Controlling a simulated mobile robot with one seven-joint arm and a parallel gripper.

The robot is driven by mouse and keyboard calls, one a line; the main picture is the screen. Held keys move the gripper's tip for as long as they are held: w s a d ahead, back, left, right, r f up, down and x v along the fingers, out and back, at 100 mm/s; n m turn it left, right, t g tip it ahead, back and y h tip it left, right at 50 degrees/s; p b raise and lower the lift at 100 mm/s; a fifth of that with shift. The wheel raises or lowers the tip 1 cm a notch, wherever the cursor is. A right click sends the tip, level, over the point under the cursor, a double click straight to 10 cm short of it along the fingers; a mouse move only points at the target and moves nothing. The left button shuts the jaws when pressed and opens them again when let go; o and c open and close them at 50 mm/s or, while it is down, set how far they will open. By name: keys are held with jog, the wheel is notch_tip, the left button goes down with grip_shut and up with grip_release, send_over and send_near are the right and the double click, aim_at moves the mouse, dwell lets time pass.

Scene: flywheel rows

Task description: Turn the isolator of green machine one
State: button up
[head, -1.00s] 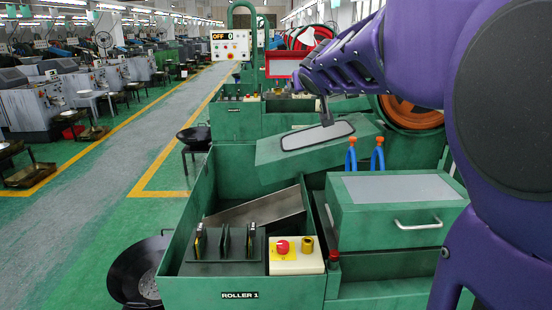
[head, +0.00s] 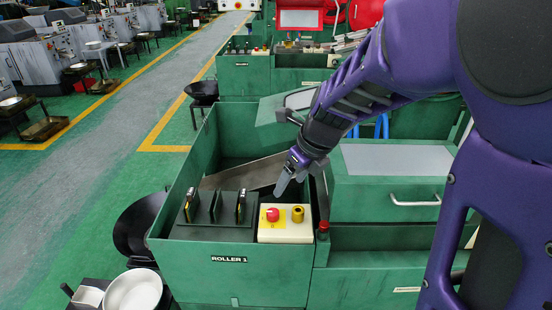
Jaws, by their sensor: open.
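The green machine labelled ROLLER 1 (head: 215,282) stands in front of me. In its open front bay is a cream control box (head: 285,236) with a red mushroom button (head: 272,215) on a yellow plate and a brass-yellow round knob (head: 297,214). Left of it, a dark panel (head: 212,236) carries several upright black plates, some with yellow edges. No part is marked as the isolator, so I cannot tell which it is. My gripper (head: 286,186) is open and empty, pointing down just above and behind the control box, apart from it.
A small red-capped part (head: 323,230) stands right of the control box. A green drawer box (head: 390,185) with a pale handle is further right. A black pan (head: 140,225) and a white bowl (head: 135,292) are at the left. The grey aisle (head: 90,150) is clear.

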aim_at(273, 213)
jog(key=b+x, duration=0.4)
jog(key=x, duration=1.1)
jog(key=shift+w, duration=0.1)
jog(key=shift+c, duration=0.2)
grip_shut()
